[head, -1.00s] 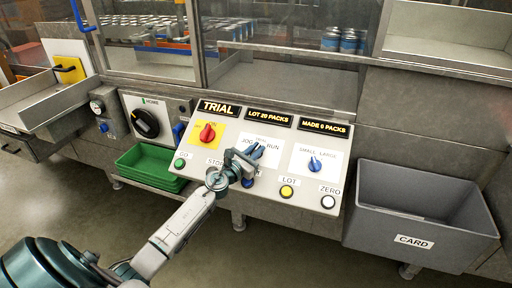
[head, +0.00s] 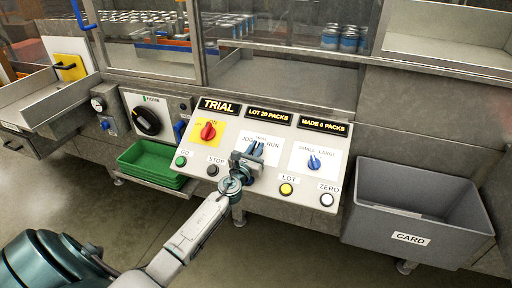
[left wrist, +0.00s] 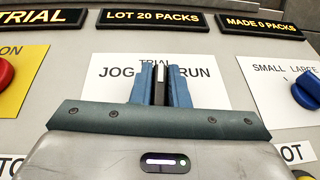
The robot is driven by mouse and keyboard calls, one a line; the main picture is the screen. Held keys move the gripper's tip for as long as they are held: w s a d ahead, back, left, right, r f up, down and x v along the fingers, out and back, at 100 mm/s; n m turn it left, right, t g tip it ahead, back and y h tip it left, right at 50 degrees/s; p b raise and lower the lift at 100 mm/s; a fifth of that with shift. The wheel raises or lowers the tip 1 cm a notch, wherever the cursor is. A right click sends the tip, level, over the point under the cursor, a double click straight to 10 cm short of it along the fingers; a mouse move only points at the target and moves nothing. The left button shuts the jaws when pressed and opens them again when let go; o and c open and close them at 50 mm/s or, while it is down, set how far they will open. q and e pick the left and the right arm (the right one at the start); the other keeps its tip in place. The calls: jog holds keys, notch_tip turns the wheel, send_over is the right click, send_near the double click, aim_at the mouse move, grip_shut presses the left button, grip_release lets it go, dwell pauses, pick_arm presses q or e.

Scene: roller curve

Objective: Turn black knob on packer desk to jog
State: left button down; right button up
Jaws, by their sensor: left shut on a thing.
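The packer desk's sloped panel (head: 228,135) is in the middle of the head view. The black knob (left wrist: 161,88) shows in the left wrist view as a dark bar with a white line, on a white label (left wrist: 112,90) reading JOG, TRIAL and RUN. The white line points up toward TRIAL. My left gripper (head: 257,148) is at this knob, its blue fingers (left wrist: 161,84) shut on the bar from both sides. The fingers and gripper body hide the knob's lower part, and most of it in the head view. My right gripper is not in view.
A red knob (head: 208,131) on yellow sits left of the label, a blue knob (head: 314,162) right. Below are a green GO button (head: 181,161), a black STOP button (head: 212,170), a yellow LOT button (head: 286,189) and a white ZERO button (head: 327,199). A grey CARD bin (head: 411,239) stands right.

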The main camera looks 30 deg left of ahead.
pick_arm(q)
jog(key=n+y, duration=0.2)
jog(key=shift+d+n+g+y+p, duration=0.1)
jog(key=shift+n+g+y+p, duration=0.2)
jog(key=shift+y+p, duration=0.1)
jog(key=n+g+y, duration=0.1)
jog(key=n+y, duration=0.1)
jog(key=shift+n+y, duration=0.3)
jog(key=shift+y, duration=0.1)
jog(key=n+g+y, duration=0.4)
jog(key=n, duration=0.1)
jog(key=shift+n+g+y, duration=0.3)
jog(key=shift+n, duration=0.1)
jog(key=shift+n+g+y, duration=0.7)
jog(key=shift+n+g, duration=0.6)
jog(key=c, duration=1.4)
grip_release()
jog(key=shift+s, duration=0.1)
